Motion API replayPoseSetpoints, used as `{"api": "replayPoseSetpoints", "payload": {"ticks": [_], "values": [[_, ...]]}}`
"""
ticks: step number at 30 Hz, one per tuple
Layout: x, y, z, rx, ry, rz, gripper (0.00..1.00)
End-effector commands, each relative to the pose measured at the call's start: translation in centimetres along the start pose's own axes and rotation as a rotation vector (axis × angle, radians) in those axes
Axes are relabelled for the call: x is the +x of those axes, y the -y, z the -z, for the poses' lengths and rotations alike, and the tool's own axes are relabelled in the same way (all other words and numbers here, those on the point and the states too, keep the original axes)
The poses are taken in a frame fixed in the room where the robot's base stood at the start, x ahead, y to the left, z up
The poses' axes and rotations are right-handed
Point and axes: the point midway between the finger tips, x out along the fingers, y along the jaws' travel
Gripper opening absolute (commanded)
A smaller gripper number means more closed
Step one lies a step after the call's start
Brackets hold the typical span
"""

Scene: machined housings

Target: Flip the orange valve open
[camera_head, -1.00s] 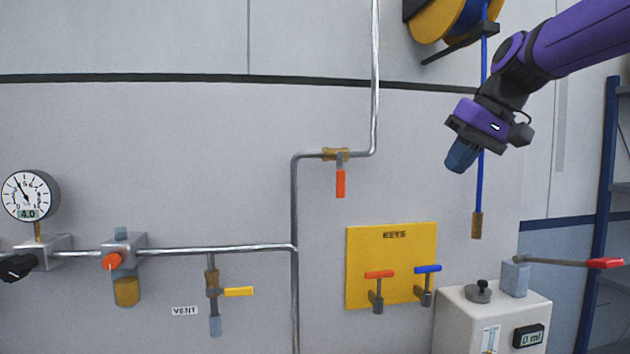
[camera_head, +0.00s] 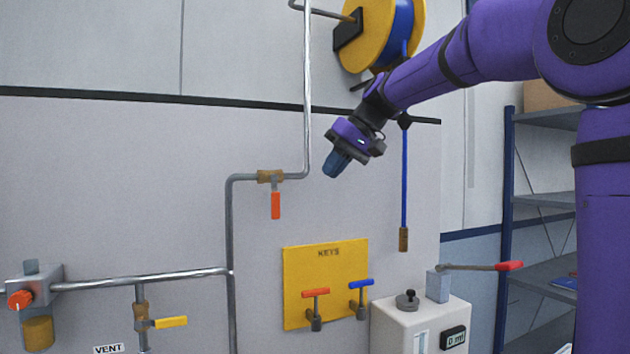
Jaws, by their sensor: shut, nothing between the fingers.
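The orange valve handle (camera_head: 276,205) hangs straight down from a brass valve body (camera_head: 270,176) on the wall pipe, at right angles to the short level run of pipe there. My gripper (camera_head: 336,164) is to the right of the valve and a little higher in the picture. It is shut and empty, with its blue fingers pointing down and left. It is apart from the handle.
A yellow KEYS board (camera_head: 298,262) holds an orange key (camera_head: 316,293) and a blue key (camera_head: 361,284). A yellow vent handle (camera_head: 171,322) is at lower left. A hose reel (camera_head: 381,30) is above; its hose (camera_head: 404,180) hangs right of my gripper. A white machine (camera_head: 425,310) stands lower right.

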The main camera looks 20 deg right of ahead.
Motion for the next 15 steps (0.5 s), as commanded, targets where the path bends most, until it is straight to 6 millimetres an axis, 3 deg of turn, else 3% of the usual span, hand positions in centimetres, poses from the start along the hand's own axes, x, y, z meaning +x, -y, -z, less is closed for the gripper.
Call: {"api": "replayPoseSetpoints", "payload": {"ticks": [15], "values": [[9.3,0.1,-0.1,0.000,0.005,0.001,0.00]]}}
